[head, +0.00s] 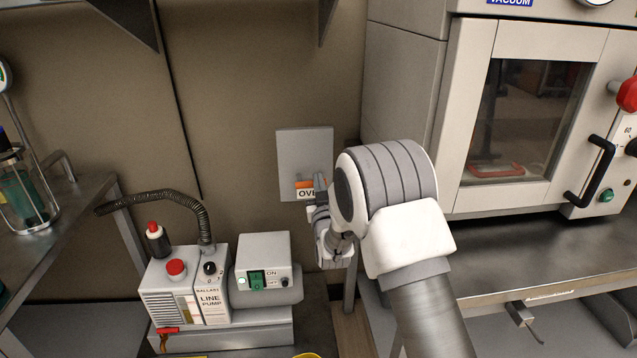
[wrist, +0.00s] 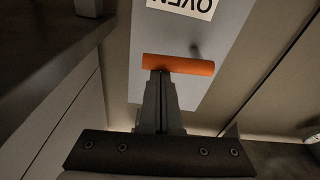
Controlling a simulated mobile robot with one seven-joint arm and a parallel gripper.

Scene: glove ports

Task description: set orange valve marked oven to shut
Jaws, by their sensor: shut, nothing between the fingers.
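The orange valve handle (wrist: 185,66) is a bar lying crosswise on a grey wall plate (wrist: 222,38). The plate's white OVEN label (wrist: 185,6) appears upside down in the wrist view. In the head view the orange handle (head: 304,184) shows just above the label, on the grey plate (head: 304,150), partly hidden by my gripper (head: 320,188). In the wrist view my gripper (wrist: 160,76) is shut and empty, its tips at the near edge of the bar, left of its middle. I cannot tell whether they touch it.
A line pump (head: 200,290) with a black hose (head: 165,196) stands below left of the plate. A vacuum oven (head: 530,120) stands on the bench at right. A side shelf (head: 70,215) with a bottle is at far left.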

